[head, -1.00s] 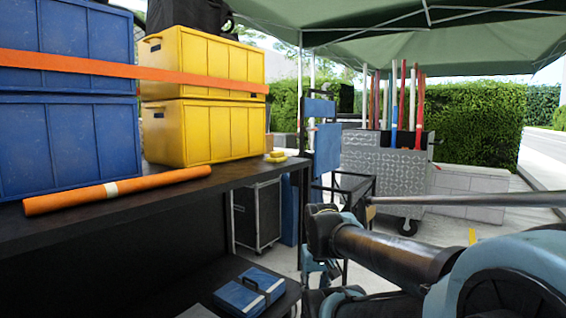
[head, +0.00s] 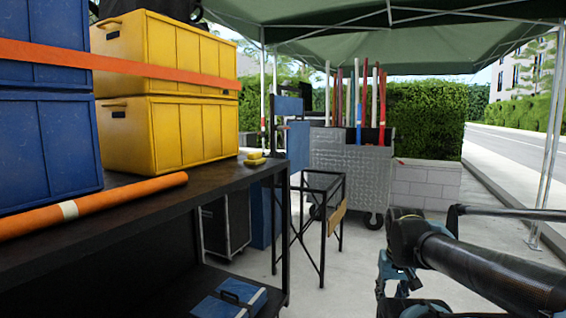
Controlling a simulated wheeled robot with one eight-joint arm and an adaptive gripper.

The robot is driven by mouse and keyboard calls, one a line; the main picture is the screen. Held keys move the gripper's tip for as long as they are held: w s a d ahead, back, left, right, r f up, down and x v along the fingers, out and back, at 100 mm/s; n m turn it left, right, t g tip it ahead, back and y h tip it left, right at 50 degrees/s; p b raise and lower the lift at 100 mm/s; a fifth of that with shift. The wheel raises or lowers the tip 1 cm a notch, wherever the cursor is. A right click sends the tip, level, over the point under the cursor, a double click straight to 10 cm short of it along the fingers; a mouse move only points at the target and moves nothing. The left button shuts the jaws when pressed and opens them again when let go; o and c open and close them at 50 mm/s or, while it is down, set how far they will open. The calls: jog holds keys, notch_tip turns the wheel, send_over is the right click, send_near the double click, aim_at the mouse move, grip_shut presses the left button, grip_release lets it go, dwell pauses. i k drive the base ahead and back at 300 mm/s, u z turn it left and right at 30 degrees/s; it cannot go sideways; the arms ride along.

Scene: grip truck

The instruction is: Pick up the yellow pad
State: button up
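A small yellow item (head: 255,159), which looks like the yellow pad, lies at the far right corner of the dark shelf top (head: 200,193). It seems to be made of stacked pieces, but it is too small to tell. My gripper (head: 392,285) hangs low at the lower right, below my dark arm. It is well to the right of the shelf and apart from the yellow item. Its fingers are too small and partly hidden, so I cannot tell whether they are open.
Yellow crates (head: 168,135), blue crates (head: 50,150) and an orange roll (head: 110,200) stand or lie on the shelf. A blue case (head: 230,300) lies on the lower shelf. A folding chair (head: 318,185) and a metal cart (head: 350,160) stand beyond. Open floor lies right.

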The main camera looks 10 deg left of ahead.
aim_at(254, 158)
jog(key=z, duration=0.1)
jog(key=i, duration=0.9)
jog(key=u, duration=0.8)
